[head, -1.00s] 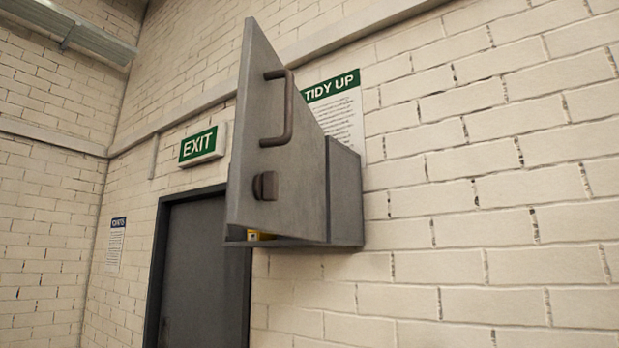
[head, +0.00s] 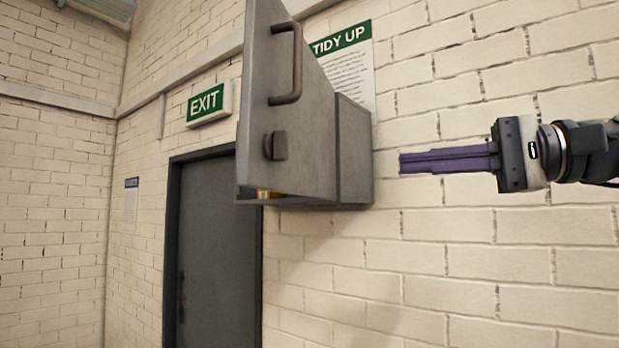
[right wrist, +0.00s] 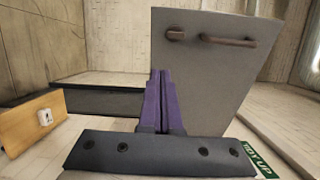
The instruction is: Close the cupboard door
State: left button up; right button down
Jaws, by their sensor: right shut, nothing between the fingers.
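The grey cupboard (head: 354,150) is fixed high on the brick wall. Its door (head: 300,130) stands open, its free edge swung out to the left and towards me. The door's outer face carries a long bar handle (head: 295,62) and a small knob (head: 275,146). My right gripper (head: 402,163) has purple fingers shut together with nothing between them. It points left, to the right of the cupboard and apart from it in the head view. The right wrist view shows the door (right wrist: 225,85) beyond the fingers (right wrist: 160,75). My left gripper is out of view.
A yellow item (head: 264,194) shows at the cupboard's bottom opening; most of the inside is hidden. A TIDY UP notice (head: 345,60) hangs behind the cupboard. A dark room door (head: 220,250) and EXIT sign (head: 208,103) are at left. The wall at right is clear.

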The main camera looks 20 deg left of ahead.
jog(key=s+r+g, duration=0.1)
jog(key=s, duration=0.1)
jog(key=n+p, duration=0.1)
jog(key=p, duration=0.4)
send_near(286, 156)
jog(key=a, duration=0.5)
jog(key=shift+a+r, duration=0.1)
jog(key=shift+a, duration=0.15)
jog(key=shift+w+a, duration=0.1)
jog(key=shift+a, duration=0.55)
jog(key=shift+a, duration=0.15)
